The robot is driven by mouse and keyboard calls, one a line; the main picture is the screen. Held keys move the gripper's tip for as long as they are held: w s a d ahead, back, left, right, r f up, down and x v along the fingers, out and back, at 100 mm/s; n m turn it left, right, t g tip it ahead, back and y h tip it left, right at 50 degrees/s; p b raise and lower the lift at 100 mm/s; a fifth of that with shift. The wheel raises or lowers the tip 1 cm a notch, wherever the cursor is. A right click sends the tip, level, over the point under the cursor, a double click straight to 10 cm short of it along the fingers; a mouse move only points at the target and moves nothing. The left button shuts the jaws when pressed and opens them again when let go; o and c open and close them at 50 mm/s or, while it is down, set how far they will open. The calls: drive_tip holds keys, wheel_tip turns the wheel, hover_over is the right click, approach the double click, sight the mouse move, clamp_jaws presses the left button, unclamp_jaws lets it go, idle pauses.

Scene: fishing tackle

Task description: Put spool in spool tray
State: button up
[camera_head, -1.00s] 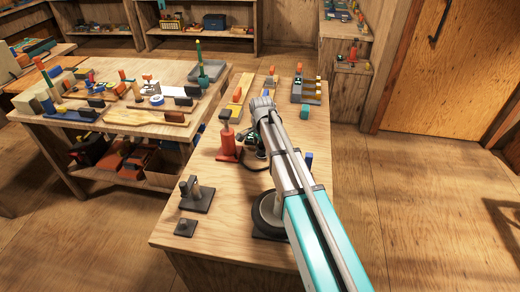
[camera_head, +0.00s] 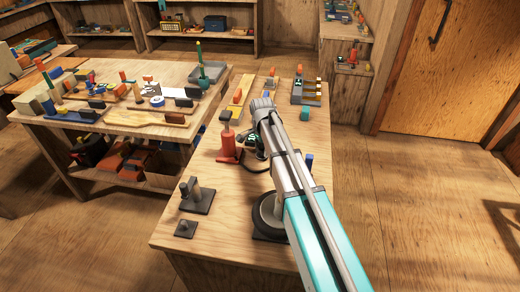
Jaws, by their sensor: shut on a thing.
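My gripper (camera_head: 254,150) is dark and small in the head view, low over the middle of the near workbench, just right of a red upright tool with a dark top. It is shut, partly hidden by my own arm. Small green and blue patches show at it; the spool in its jaws is too small and covered to make out clearly. A dark grey tray with yellow-topped rows (camera_head: 298,96) lies at the bench's far right, beyond the gripper. It may be the spool tray; I cannot tell surely.
The red upright tool (camera_head: 228,148) stands close to the gripper. A teal block (camera_head: 304,114) sits before the grey tray. Dark fixtures (camera_head: 198,197) stand at the bench's near left. A second, crowded table (camera_head: 75,137) is at left.

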drive_tip(key=shift+r+p, duration=1.25)
drive_tip(key=shift+r, duration=0.05)
drive_tip(key=s+d+r+p, duration=0.2)
drive_tip(key=s+r+p, duration=0.8)
drive_tip(key=s, duration=0.3)
drive_tip(key=shift+s+d+r, duration=0.15)
drive_tip(key=shift+s+d, duration=0.05)
drive_tip(key=shift+s, duration=0.2)
drive_tip(key=shift+s, duration=0.15)
